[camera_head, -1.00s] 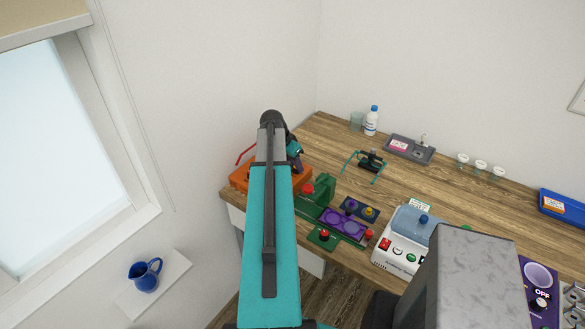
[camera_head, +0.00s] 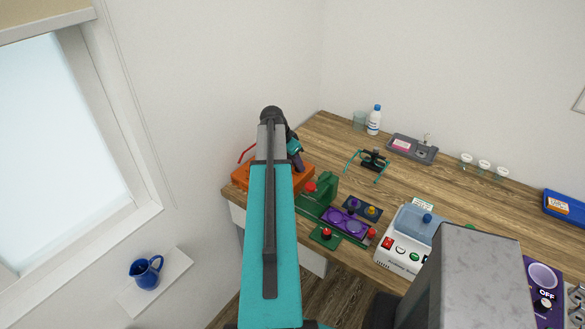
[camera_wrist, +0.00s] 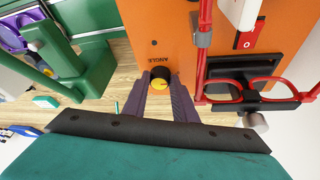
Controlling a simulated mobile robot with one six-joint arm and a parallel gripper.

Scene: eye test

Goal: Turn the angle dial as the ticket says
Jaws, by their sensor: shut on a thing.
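The angle dial (camera_wrist: 160,78) is a small round knob with a yellow face and a dark rim, beside the printed word ANGLE on an orange device (camera_wrist: 190,45). My gripper (camera_wrist: 160,86) is shut on the dial, one finger on each side of it. In the head view the orange device (camera_head: 302,179) stands at the table's left corner, partly hidden by my arm; the dial is hidden there. A small white card with green print (camera_head: 423,204) stands behind the white machine; I cannot read it or tell whether it is the ticket.
A red wire frame with loops (camera_wrist: 245,95) is close right of my gripper in the wrist view. A green device (camera_head: 318,198) with purple round pads stands right of the orange one. A white machine (camera_head: 400,251) stands further right. Bare wood (camera_head: 330,145) lies behind.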

